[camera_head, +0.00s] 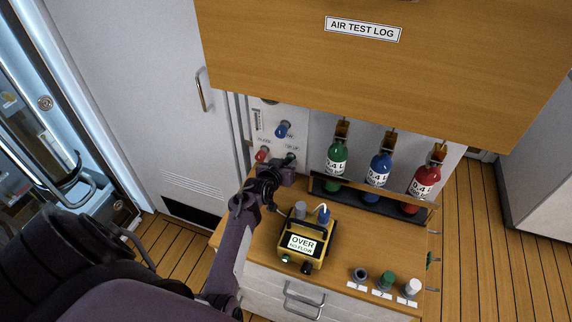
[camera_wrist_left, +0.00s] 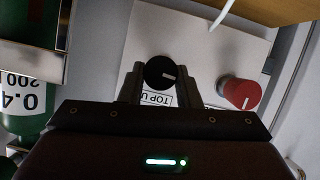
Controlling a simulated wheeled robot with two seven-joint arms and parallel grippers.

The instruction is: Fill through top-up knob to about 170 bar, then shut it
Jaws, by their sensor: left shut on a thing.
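The top-up knob (camera_wrist_left: 160,73) is dark and round with a pale pointer line, on a white panel (camera_wrist_left: 205,45) in the left wrist view. Its label, partly hidden, begins "TOP U". My left gripper (camera_wrist_left: 160,90) has one finger on each side of the knob and is shut on it. In the head view the left gripper (camera_head: 287,166) is at the panel's lower part, and the knob (camera_head: 291,157) shows just above it. A small vertical scale (camera_head: 257,119) is on the panel, too small to read. My right gripper is not in view.
A red knob (camera_head: 262,154) sits left of the gripper, and a blue knob (camera_head: 283,129) above. A yellow meter (camera_head: 307,244) reads "OVER", "NO FLOW". Green (camera_head: 336,161), blue (camera_head: 378,171) and red (camera_head: 423,183) cylinders stand in a rack. A wooden cabinet (camera_head: 400,75) overhangs the panel.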

